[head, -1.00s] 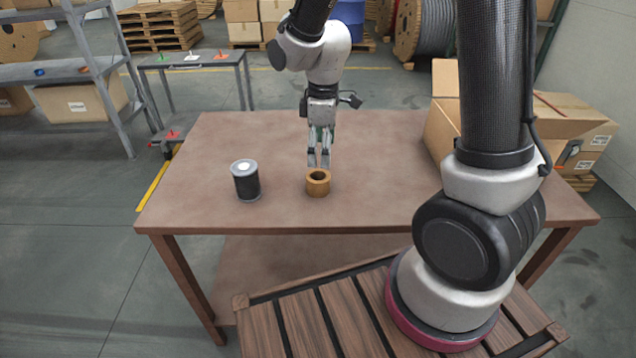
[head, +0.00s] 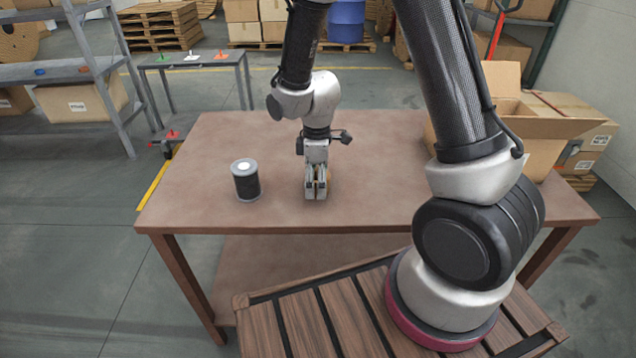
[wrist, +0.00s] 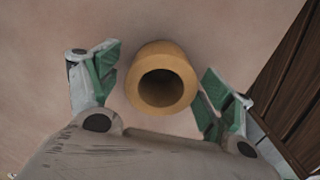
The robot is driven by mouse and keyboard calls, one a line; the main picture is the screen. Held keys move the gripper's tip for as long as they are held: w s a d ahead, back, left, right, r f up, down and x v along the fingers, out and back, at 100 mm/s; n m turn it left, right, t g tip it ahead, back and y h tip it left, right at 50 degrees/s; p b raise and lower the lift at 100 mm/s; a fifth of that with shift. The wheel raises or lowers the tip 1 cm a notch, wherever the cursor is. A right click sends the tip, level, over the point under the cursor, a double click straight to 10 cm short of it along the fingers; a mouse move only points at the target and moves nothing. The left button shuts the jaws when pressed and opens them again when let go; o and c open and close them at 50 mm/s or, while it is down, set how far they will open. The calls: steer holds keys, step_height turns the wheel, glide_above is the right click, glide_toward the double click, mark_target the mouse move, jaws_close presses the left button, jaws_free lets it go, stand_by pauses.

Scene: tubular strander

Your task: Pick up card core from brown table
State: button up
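The card core (wrist: 160,55), a short tan tube with an open bore, stands upright on the brown table (head: 250,130). In the wrist view it sits between the two green-padded fingers of my gripper (wrist: 160,90). The fingers are apart, one on each side of the core, with a narrow gap at the left; I cannot tell whether the right pad touches it. In the head view my gripper (head: 316,194) points down at the tabletop and hides nearly all of the core.
A black spool with pale ends (head: 246,180) stands on the table left of my gripper. An open cardboard box (head: 530,120) is at the table's right end. Grey shelving (head: 95,75) and a small side table (head: 195,62) stand behind left. The table's back left is clear.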

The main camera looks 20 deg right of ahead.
steer(key=c, duration=0.9)
steer(key=shift+r, duration=0.1)
steer(key=shift+c, duration=0.2)
